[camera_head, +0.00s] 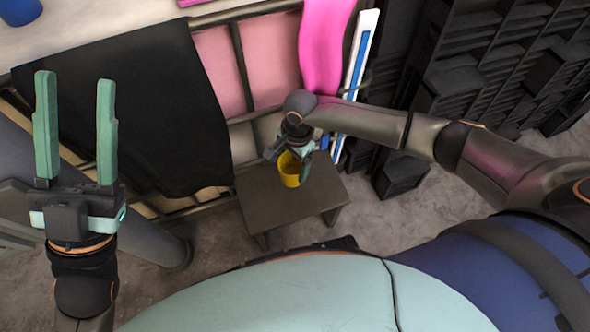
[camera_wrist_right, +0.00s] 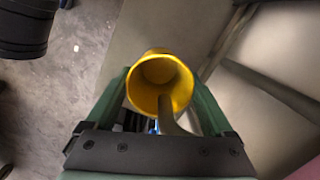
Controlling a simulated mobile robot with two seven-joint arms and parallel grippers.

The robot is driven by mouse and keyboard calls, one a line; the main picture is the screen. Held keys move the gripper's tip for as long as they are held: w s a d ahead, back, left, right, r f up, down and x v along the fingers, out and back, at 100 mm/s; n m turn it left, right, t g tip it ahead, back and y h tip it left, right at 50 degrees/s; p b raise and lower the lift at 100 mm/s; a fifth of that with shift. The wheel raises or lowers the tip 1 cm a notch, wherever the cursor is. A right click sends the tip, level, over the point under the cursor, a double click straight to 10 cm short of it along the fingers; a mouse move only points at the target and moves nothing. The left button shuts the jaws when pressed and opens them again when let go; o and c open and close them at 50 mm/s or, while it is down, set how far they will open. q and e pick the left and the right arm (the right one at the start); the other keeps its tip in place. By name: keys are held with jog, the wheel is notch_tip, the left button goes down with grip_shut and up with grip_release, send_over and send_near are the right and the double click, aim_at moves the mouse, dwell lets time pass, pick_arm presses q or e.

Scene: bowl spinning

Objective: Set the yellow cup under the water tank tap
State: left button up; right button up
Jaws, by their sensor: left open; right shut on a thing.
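The yellow cup (camera_head: 289,172) is at the small dark table (camera_head: 262,212) in the head view; I cannot tell whether it touches the top. My right gripper (camera_head: 297,155) is shut on it. In the right wrist view the cup (camera_wrist_right: 148,92) sits between the green fingers (camera_wrist_right: 160,80), its round mouth facing the camera and empty-looking. A curved grey-brown piece (camera_wrist_right: 168,112) crosses the near rim; I cannot tell whether it is the tap. No water tank is clearly recognisable. My left gripper (camera_head: 75,80) is open and empty, at the far left, away from the cup.
A black cloth (camera_head: 135,105) hangs over a rack behind, left of the table. A pink cloth (camera_head: 323,45) and a white-and-blue upright strip (camera_head: 358,55) stand behind it. Dark crates (camera_head: 400,177) are to the right. The table's left part is clear.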

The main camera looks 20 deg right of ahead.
aim_at(295, 172)
jog(key=shift+w+d+f+b, duration=0.15)
jog(key=shift+w+d+f, duration=0.1)
jog(key=shift+f, duration=0.2)
jog(key=shift+w+d+f+b, duration=0.15)
jog(key=shift+w+d+f, duration=0.05)
jog(key=shift+f, duration=0.25)
notch_tip(295, 172, down, 4)
jog(key=shift+w+d+r+b, duration=0.15)
jog(key=shift+r+b, duration=0.1)
jog(key=shift+b, duration=0.75)
jog(key=shift+f, duration=0.15)
jog(key=o, duration=1.1)
jog(key=shift+c, duration=0.2)
